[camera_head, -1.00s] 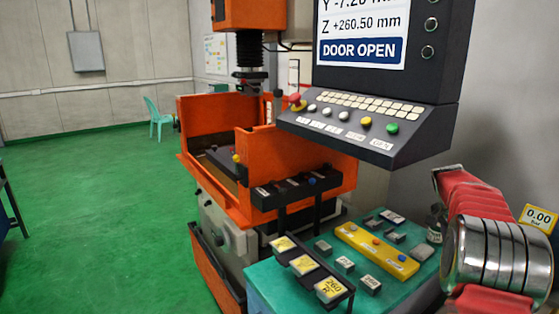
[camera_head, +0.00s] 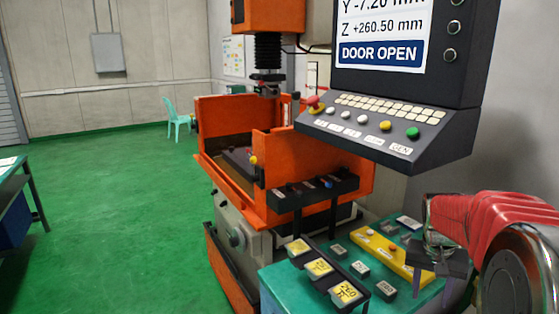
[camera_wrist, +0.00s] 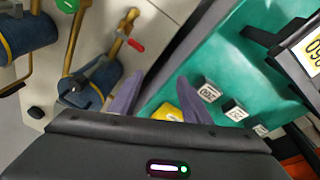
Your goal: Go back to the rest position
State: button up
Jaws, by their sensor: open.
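My gripper (camera_head: 446,272) hangs at the right end of the teal bench in the head view, below my red-sleeved arm. In the wrist view its two grey-purple fingers (camera_wrist: 160,98) stand apart with nothing held between them. The fingers are open above the bench edge, and the yellow block (camera_wrist: 168,112) shows partly behind the right finger. The rest position itself is not marked in any view.
The teal bench (camera_head: 275,290) carries a yellow holder (camera_head: 385,250), small grey blocks and a black rack (camera_head: 330,272). The orange machine (camera_head: 280,150) and console (camera_head: 400,135) stand behind. Blue cylinders with brass pipes (camera_wrist: 95,85) lie close in the wrist view.

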jog(key=s+a+r+n+t+y, duration=0.1)
jog(key=s+a+r+n+t, duration=0.1)
jog(key=s+a, duration=0.7)
jog(key=s+a+r+n+t+y, duration=0.1)
jog(key=s+a+r+n, duration=0.3)
jog(key=s+a, duration=0.6)
jog(key=a+n+t, duration=0.1)
jog(key=a, duration=0.4)
jog(key=shift+s+r+t, duration=0.2)
jog(key=shift+r+t, duration=0.1)
jog(key=shift+s+a, duration=0.1)
